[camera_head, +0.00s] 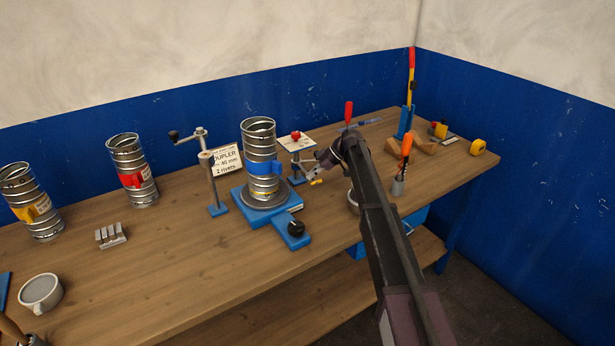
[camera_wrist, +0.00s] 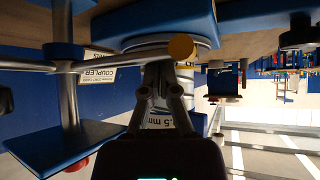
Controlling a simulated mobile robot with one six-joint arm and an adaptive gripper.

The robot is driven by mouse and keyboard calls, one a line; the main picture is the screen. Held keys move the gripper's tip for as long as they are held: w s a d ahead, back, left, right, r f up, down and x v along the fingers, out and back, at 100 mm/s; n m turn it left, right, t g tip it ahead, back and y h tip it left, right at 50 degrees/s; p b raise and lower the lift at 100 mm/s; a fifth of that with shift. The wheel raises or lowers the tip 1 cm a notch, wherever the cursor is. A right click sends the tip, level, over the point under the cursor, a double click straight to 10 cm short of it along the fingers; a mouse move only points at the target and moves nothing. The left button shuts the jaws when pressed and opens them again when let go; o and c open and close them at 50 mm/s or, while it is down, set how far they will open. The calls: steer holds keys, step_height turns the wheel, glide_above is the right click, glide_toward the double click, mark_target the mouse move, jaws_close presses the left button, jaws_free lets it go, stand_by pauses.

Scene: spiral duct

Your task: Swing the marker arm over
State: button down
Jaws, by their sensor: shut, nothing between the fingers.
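The marker arm looks like a thin rod (camera_wrist: 110,66) on a small post stand with a red knob (camera_head: 295,135). A yellow ball tip (camera_wrist: 181,46) ends the rod; a small yellow spot (camera_head: 316,182) shows in the head view. The stand is just right of the ribbed metal duct (camera_head: 259,140) with a blue band, which stands upright on a blue turntable base (camera_head: 253,212). My gripper (camera_wrist: 159,70) is shut and empty, its fingertips close to the rod near the yellow tip. I cannot tell whether they touch it. In the head view my arm partly hides this area.
A crank post (camera_head: 212,180) and a coupler sign (camera_head: 227,160) stand left of the duct. Two more ducts, with red (camera_head: 132,170) and yellow (camera_head: 32,203) bands, are farther left.

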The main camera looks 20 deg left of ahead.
steer(key=shift+w+d, duration=0.85)
steer(key=shift+w, duration=0.25)
steer(key=shift+w+d, duration=0.1)
steer(key=w+d+r+p, duration=0.3)
steer(key=w+r+p, duration=0.2)
steer(key=r+p, duration=0.2)
steer(key=shift+w+d, duration=0.35)
steer(key=shift+w, duration=0.05)
steer(key=shift+f, duration=0.1)
stand_by(0.4)
